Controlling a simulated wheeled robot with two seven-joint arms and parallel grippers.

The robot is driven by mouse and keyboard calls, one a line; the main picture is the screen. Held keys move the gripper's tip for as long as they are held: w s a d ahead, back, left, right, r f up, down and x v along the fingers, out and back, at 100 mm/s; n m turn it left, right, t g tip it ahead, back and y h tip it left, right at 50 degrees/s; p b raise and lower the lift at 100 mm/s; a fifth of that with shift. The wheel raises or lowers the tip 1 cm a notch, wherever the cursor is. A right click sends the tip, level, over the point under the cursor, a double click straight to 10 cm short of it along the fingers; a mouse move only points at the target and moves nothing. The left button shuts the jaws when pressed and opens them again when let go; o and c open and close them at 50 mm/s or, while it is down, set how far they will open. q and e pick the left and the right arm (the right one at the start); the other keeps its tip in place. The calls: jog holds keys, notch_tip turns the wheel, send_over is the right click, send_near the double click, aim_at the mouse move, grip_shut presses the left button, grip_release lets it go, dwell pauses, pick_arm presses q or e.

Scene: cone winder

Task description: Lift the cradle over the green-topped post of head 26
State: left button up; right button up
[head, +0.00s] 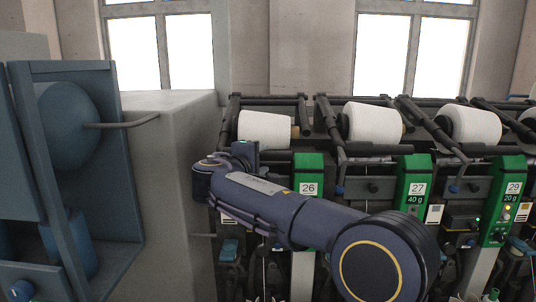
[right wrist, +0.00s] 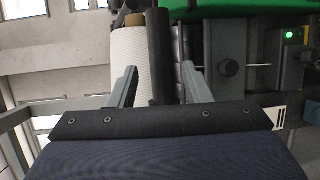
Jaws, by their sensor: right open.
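The post of head 26 (head: 309,185) has a green top and carries a white "26" label. Left of it, the dark cradle (head: 304,115) surrounds a white cone (head: 264,128). My right arm reaches across from the lower right, and my right gripper (head: 245,152) is just below the cone, left of the post. Its fingertips are hard to make out in the head view. In the right wrist view my right gripper (right wrist: 161,78) is open, with the white cone (right wrist: 128,48) and a dark bar (right wrist: 158,50) beyond and between the fingers. I cannot tell whether they touch. My left gripper is not in view.
Heads 27 (head: 412,185) and 29 (head: 502,200) stand to the right with their own white cones. A grey block (head: 165,190) and a blue machine unit (head: 75,170) stand close on the left. My forearm covers part of head 26's lower front.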

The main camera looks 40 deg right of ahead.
aim_at(267, 156)
jog(key=p+x, duration=0.1)
jog(key=x, duration=0.3)
jog(key=shift+w, duration=0.15)
jog(key=shift+w+d+f, duration=0.1)
jog(key=shift+w+d, duration=0.15)
jog(key=shift+d, duration=0.4)
grip_shut()
